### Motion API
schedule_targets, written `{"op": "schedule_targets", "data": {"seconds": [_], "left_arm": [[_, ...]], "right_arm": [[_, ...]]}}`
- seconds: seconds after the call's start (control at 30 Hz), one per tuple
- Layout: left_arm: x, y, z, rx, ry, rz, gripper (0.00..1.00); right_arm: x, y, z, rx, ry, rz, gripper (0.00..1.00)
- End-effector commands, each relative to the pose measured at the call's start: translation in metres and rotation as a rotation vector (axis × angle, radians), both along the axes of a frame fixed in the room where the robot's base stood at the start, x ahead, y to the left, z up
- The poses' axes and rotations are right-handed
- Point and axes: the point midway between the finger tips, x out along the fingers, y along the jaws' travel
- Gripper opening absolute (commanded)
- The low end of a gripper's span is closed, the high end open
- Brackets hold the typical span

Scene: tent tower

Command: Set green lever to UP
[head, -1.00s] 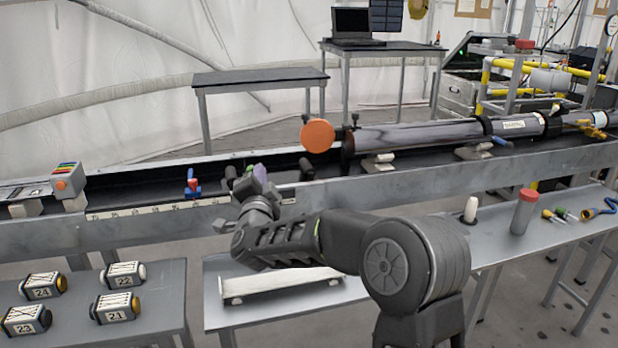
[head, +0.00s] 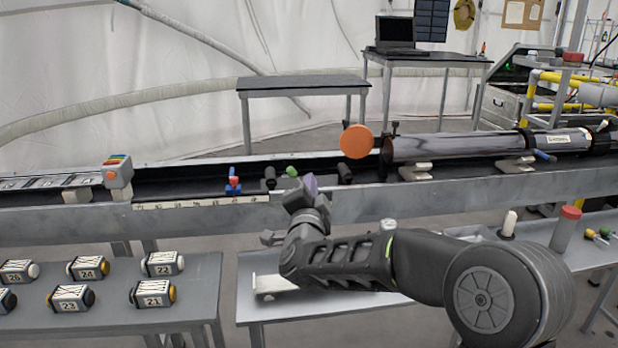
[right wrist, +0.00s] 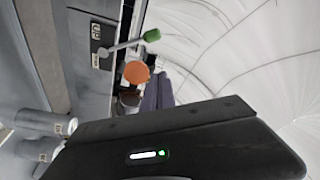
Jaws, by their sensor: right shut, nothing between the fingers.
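The green lever's tip (head: 292,171) shows in the head view at the trough's near side, just up and left of my right gripper. In the right wrist view its green knob (right wrist: 152,35) sits on a pale metal shaft sticking out from a dark panel with small label plates. My right gripper (head: 310,184) has purple fingers, shut and empty. The fingers also show in the right wrist view (right wrist: 158,92), apart from the green knob. My left gripper is not in view.
A blue and red lever (head: 233,182) stands left of the green one. A dark tube with an orange end cap (head: 357,142) lies along the trough to the right. A grey rail (head: 440,194) runs in front. Several numbered blocks (head: 153,293) sit on the left table.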

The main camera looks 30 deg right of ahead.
Motion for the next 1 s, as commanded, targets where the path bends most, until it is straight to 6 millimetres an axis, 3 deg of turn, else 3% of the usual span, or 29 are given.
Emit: {"op": "schedule_targets", "data": {"seconds": [0.1,0.3,1.0], "left_arm": [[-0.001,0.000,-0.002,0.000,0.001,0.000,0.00],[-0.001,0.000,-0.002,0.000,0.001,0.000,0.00],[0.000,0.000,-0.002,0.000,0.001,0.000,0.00]], "right_arm": [[-0.019,0.011,-0.002,0.000,-0.002,0.001,0.00],[-0.034,0.019,-0.004,0.000,-0.002,0.000,0.00],[-0.036,0.020,-0.004,0.000,-0.002,-0.001,0.00]]}}
